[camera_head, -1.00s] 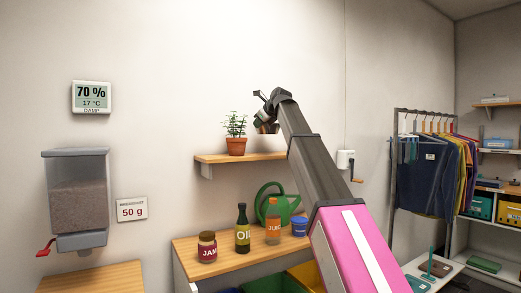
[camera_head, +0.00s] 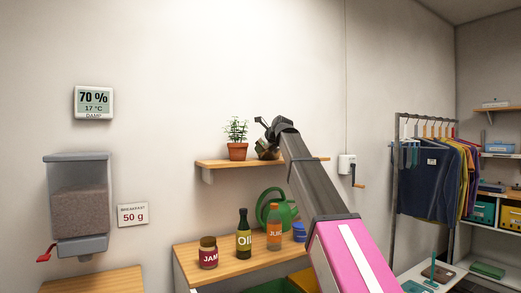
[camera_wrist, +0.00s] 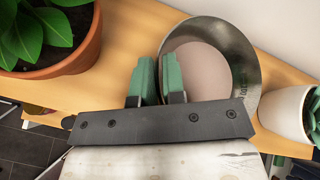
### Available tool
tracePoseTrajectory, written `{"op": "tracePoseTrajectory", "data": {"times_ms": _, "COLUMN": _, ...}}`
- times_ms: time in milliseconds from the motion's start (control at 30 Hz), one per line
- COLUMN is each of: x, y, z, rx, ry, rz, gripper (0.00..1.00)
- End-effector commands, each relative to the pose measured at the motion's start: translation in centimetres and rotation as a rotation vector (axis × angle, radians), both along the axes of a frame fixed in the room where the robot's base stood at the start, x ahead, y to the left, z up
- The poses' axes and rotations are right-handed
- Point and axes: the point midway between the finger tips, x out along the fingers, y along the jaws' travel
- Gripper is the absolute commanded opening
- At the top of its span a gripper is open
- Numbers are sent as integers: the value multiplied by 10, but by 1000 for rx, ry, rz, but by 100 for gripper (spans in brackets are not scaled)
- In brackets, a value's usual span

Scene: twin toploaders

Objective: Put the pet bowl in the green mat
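The pet bowl (camera_wrist: 238,62) is a round metal bowl with a pale flat inside, at upper middle right in the wrist view. My gripper (camera_wrist: 160,72) has two green fingers with its rim closely between them, one finger outside and one inside. In the head view my gripper (camera_head: 266,147) is just above the wall shelf, right of the potted plant; the bowl is hard to make out there. I cannot tell whether the bowl touches the shelf. A flat green item (camera_head: 487,269) lies at lower right in the head view; I cannot tell if it is the green mat.
The wall shelf (camera_head: 222,167) holds a plant in a terracotta pot (camera_head: 237,151). A white pot (camera_wrist: 283,108) stands close right of the bowl in the wrist view. Below, a wooden top (camera_head: 225,258) carries a jam jar, bottles and a watering can. A clothes rack (camera_head: 397,165) stands right.

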Motion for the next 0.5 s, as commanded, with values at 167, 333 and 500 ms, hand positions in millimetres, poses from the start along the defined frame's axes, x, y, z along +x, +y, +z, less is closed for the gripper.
{"op": "tracePoseTrajectory", "data": {"times_ms": 167, "x": 0, "y": 0, "z": 0, "rx": 0, "ry": 0, "rz": 0, "gripper": 36}}
{"op": "tracePoseTrajectory", "data": {"times_ms": 333, "x": 0, "y": 0, "z": 0, "rx": 0, "ry": 0, "rz": 0, "gripper": 36}}
{"op": "tracePoseTrajectory", "data": {"times_ms": 500, "x": -6, "y": -5, "z": 6, "rx": 0, "ry": -1, "rz": -1, "gripper": 36}}
